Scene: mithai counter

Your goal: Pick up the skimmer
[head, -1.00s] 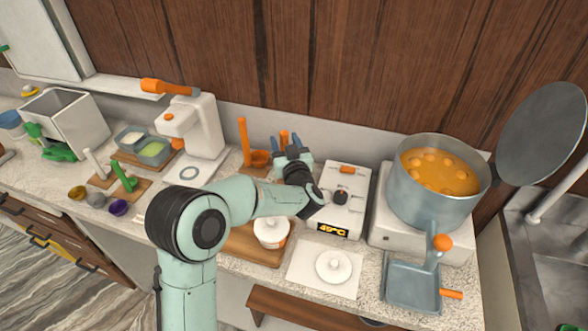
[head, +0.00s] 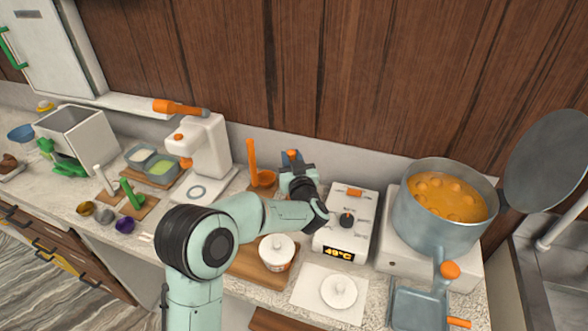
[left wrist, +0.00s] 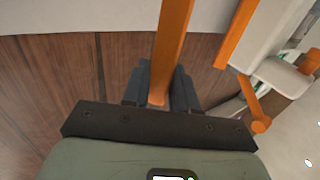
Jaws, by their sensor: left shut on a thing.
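My left gripper (head: 294,163) is at the back of the counter, left of the white temperature box. It is shut on an upright orange handle (head: 292,154), which I take to be the skimmer's. In the left wrist view the orange handle (left wrist: 172,40) runs up from between the two dark fingers (left wrist: 160,88). The skimmer's head is hidden, so I cannot tell whether it touches the counter. My right gripper is not in view.
A second orange-handled utensil (head: 252,160) stands just left of my gripper. The white box (head: 346,225) reading 49°C is close on the right. Farther right, a pot (head: 440,222) of orange liquid stands on a cooker.

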